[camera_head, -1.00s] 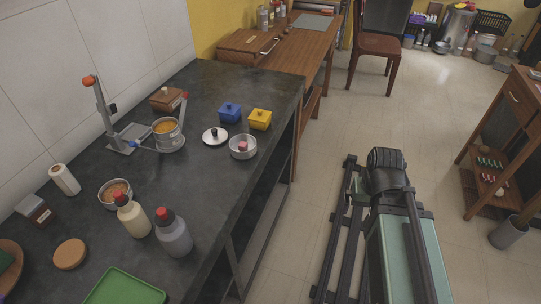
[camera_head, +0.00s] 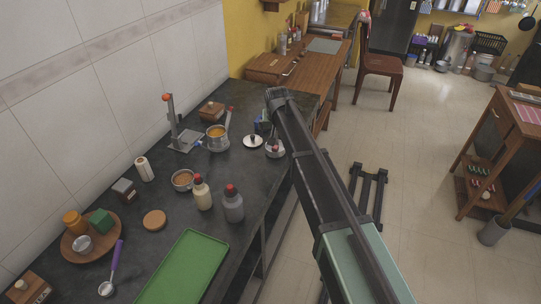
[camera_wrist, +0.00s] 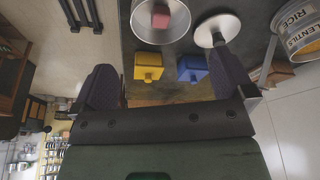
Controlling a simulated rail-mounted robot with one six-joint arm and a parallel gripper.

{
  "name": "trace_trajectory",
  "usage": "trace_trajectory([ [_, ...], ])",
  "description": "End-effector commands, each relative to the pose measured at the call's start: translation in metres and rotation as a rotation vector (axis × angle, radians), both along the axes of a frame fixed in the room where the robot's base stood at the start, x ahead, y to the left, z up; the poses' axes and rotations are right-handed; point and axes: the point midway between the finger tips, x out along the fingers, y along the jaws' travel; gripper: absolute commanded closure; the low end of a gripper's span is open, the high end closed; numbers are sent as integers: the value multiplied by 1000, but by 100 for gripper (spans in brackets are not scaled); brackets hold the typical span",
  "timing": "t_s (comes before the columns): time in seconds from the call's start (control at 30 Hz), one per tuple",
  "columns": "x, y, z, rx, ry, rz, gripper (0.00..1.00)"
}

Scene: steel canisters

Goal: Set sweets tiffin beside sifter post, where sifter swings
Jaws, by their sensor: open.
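The sweets tiffin (camera_head: 275,151) is an open round steel bowl with a pink sweet inside, standing near the counter's right edge; it also shows at the top of the wrist view (camera_wrist: 141,33). Its likely lid (camera_head: 252,142), a pale disc with a dark knob, lies beside it. The sifter post (camera_head: 173,121), grey with an orange-red top, stands on a base further left. A steel vessel with orange contents (camera_head: 217,143) is between post and lid. My gripper (camera_wrist: 161,62) is open and empty, above the counter; my arm hides it in the head view.
A yellow box (camera_wrist: 148,66) and a blue box (camera_wrist: 192,68) lie in the wrist view near the tiffin. A brown box (camera_head: 211,110) is behind the post.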

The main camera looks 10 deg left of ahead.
Motion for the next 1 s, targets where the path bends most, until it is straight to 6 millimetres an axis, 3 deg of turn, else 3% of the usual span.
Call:
trace_trajectory([
  [0.03, 3, 1, -18, 0, 0, 0, 0],
  [0.17, 10, 1, -45, 0, 1, 1, 0],
  [0.4, 14, 2, -51, -1, 2, 1, 0],
  [0.67, 25, 4, -99, -1, 2, 1, 0],
  [0.9, 26, 4, -96, -1, 2, 1, 0],
  [1.0, 26, 4, -96, -1, 2, 1, 14],
])
